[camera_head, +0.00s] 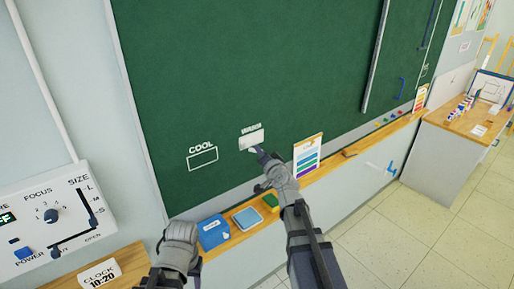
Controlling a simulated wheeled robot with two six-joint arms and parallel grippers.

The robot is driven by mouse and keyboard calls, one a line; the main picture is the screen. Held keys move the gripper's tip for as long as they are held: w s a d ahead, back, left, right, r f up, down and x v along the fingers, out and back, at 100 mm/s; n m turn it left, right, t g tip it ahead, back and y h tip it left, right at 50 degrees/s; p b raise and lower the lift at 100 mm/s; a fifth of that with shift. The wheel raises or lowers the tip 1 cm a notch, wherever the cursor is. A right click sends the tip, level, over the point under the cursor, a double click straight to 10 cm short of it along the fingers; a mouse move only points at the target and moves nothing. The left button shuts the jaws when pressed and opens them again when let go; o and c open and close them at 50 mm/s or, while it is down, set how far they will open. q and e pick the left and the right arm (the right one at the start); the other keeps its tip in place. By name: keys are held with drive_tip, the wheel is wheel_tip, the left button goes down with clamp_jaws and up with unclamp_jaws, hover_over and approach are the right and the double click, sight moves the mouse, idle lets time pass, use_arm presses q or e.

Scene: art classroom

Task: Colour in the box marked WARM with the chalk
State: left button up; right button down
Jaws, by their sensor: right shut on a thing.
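The box marked WARM (251,138) is on the green chalkboard (230,70), with its label above it. It looks mostly covered in white; its lower right part is hard to make out behind my gripper. The box marked COOL (202,158) is to its left and shows only an outline. My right gripper (259,151) is shut on the chalk at the lower right of the WARM box. The chalk itself is too small and covered to make out clearly. My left gripper (178,250) is low in the view, in front of the ledge; its fingers are hidden.
A wooden ledge (336,158) runs below the board. It holds a blue box (213,232), a blue-grey tray (246,218), a green eraser (271,201) and a colour chart (307,156). A control panel (50,222) is at the left.

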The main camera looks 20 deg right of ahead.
sight(250, 149)
drive_tip(key=shift+w+a+f+b, duration=0.35)
drive_tip(key=shift+w+f+b, duration=0.15)
drive_tip(key=shift+w, duration=0.4)
drive_tip(key=shift+w+a+f+b, duration=0.3)
drive_tip(key=shift+w+f+b, duration=0.15)
drive_tip(key=shift+w, duration=0.4)
drive_tip(key=shift+w+a+f+b, duration=0.35)
drive_tip(key=shift+w+f+b, duration=0.15)
drive_tip(key=shift+w, duration=0.4)
drive_tip(key=shift+w+a, duration=0.2)
drive_tip(key=shift+w, duration=0.4)
drive_tip(key=shift+w+d, duration=0.15)
drive_tip(key=shift+d, duration=0.65)
